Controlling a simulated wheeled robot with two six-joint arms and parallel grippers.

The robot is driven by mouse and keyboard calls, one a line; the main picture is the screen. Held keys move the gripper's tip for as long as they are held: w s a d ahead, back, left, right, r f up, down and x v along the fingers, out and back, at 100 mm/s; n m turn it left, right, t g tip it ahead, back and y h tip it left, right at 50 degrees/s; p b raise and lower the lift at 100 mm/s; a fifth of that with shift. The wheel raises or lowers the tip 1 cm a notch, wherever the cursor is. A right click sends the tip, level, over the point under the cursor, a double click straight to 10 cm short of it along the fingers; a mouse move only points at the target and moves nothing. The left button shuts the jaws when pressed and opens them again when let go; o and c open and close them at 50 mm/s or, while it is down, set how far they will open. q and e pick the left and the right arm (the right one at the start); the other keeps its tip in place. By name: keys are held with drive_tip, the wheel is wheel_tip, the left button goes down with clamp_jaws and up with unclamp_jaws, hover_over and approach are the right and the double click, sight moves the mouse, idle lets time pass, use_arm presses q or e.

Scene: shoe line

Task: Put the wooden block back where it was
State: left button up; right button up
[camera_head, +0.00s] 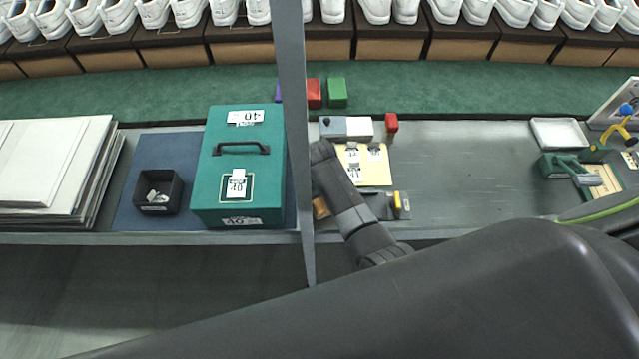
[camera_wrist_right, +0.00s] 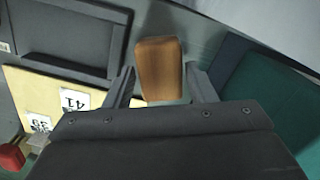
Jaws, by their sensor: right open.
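The wooden block (camera_wrist_right: 158,70) is orange-brown with rounded edges. In the right wrist view it stands between the two fingers of my right gripper (camera_wrist_right: 160,82). The fingers are apart, with a gap visible on each side of the block. In the head view only a small part of the block (camera_head: 320,208) shows, beside my dark right wrist and close to the grey post. The fingers are hidden there. My left gripper is not in view.
The grey post (camera_head: 293,120) rises beside the block. A green case (camera_head: 214,190) stands left of it. The bench's middle right (camera_head: 470,165) is clear.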

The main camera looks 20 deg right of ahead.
sight(320, 200)
wheel_tip(320, 200, up, 10)
drive_tip(key=shift+w, duration=0.15)
drive_tip(key=shift+f, duration=0.15)
idle(0.5)
